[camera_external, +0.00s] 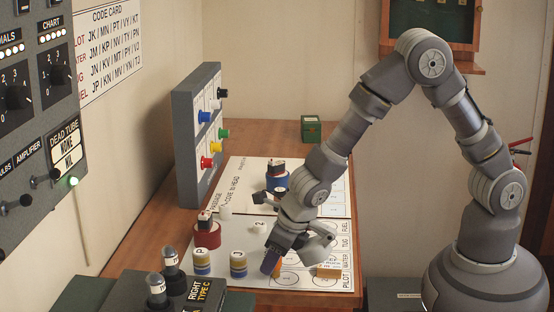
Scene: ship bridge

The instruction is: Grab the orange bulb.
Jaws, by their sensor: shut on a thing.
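My gripper (273,262) points down at the front of the white chart board (252,284), left of the printed circles. Its jaws are shut on a small orange thing (278,269), which shows only as a sliver beside the bluish fingertip. This looks like the orange bulb; most of it is hidden by the finger. I cannot tell whether it touches the board.
Striped cylinders marked P (207,263) and J (238,265) stand left of my gripper. A red-based piece (207,235) and a blue-based piece (277,181) stand farther back. A grey panel with coloured knobs (199,130) rises behind.

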